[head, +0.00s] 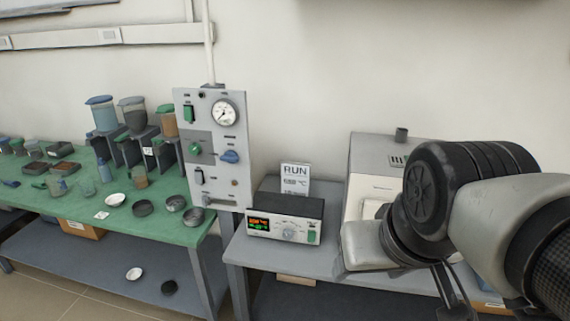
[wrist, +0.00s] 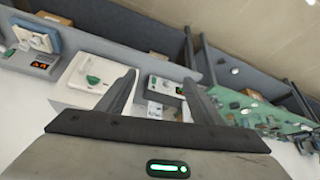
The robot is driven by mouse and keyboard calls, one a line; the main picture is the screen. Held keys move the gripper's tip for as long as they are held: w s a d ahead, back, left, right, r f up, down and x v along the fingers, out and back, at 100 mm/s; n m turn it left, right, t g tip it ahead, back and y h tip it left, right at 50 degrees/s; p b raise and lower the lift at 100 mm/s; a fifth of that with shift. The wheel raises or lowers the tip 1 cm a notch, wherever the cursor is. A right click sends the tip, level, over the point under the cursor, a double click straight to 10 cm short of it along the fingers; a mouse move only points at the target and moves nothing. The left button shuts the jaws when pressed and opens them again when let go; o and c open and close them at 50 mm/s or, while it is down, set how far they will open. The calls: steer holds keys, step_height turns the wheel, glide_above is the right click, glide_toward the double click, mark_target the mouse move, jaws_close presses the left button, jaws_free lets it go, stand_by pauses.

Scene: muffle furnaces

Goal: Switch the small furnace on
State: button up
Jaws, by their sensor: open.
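A pale furnace (head: 367,165) stands on the grey bench in the head view, partly hidden by my arm. In the wrist view, a white furnace body with a green handle (wrist: 92,80) shows left of the fingers. A controller box (head: 285,218) with a red and green display, a dial and a green switch (head: 311,237) sits on the bench left of the furnace. A similar box (wrist: 164,87) shows between the fingers in the wrist view. My gripper (wrist: 160,76) is open and empty, apart from these things. Which furnace is the small one is unclear.
A second display box (wrist: 38,65) stands at the left of the wrist view. A RUN sign (head: 295,178) stands behind the controller. A switch panel (head: 213,145) with a gauge stands left. The green bench (head: 85,225) holds jars and dishes.

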jaws_close()
stand_by(1.3)
